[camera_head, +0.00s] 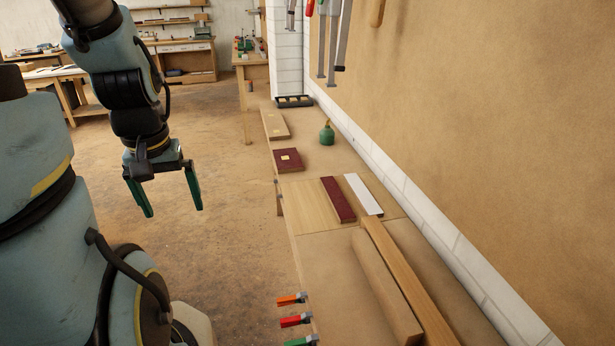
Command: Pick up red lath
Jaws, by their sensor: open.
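A dark red lath (338,200) lies flat on a light wooden board (307,206) on the long workbench along the right wall. A white lath (363,194) lies beside it on its right, with a narrow gap. My gripper (172,212) hangs in the air left of the bench, over the floor, pointing down. Its two green-tipped fingers are apart and nothing is between them. It is well away from the red lath.
Clamps (295,320) stick out from the bench's left edge. Tools hang above.

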